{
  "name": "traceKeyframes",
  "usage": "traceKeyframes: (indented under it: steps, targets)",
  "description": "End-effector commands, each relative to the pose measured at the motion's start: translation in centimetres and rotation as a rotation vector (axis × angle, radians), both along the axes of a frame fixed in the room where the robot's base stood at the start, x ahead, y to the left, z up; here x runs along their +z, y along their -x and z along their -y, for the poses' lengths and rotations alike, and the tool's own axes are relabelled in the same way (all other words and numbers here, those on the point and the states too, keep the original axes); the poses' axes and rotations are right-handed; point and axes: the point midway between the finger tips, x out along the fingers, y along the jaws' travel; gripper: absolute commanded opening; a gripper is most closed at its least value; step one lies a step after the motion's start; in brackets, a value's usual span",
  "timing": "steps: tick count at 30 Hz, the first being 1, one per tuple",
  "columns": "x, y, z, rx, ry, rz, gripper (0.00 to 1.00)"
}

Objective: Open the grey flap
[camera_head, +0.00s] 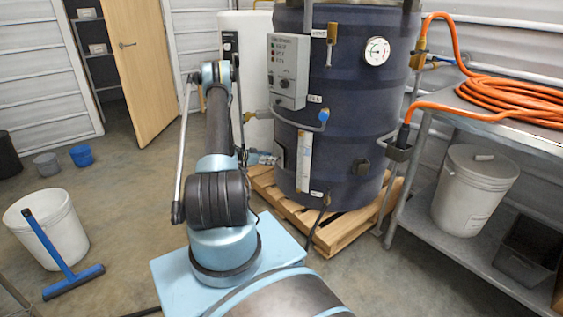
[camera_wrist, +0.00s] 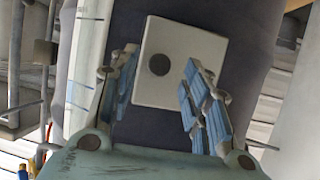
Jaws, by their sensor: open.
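The grey flap is a light grey, roughly square plate (camera_wrist: 196,68) with a dark round spot, set against the dark tank wall in the wrist view. In the head view a small grey plate (camera_head: 280,155) low on the left side of the dark blue tank (camera_head: 345,110) looks like the same flap. My gripper (camera_wrist: 160,62) is open, with blue pads on both sides of the dark spot and nothing held. Whether the pads touch the plate I cannot tell. In the head view my gripper is mostly hidden, and bluish parts of it (camera_head: 261,158) show beside the flap.
A white scale strip (camera_head: 304,160) and a pipe (camera_head: 300,124) with a blue end are near the flap. The tank stands on a wooden pallet (camera_head: 335,230). A metal bench (camera_head: 440,240) with an orange hose (camera_head: 510,98) is at right.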

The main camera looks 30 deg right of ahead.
Motion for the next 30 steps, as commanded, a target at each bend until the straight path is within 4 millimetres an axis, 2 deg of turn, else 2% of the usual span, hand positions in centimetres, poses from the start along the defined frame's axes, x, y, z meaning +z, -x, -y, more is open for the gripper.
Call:
traceKeyframes:
  steps: [6,17,18,24,30]
  targets:
    - [-0.9,-0.3,1.6,0.004,0.0,0.001,0.44]
    - [-1.0,-0.4,1.8,0.009,0.0,0.001,0.44]
    - [-1.0,-0.5,1.7,0.009,0.0,0.001,0.41]
    - [-1.0,-0.5,1.6,0.011,0.0,0.0,0.0]
    - [-1.0,-0.5,1.8,0.009,0.0,0.001,0.0]
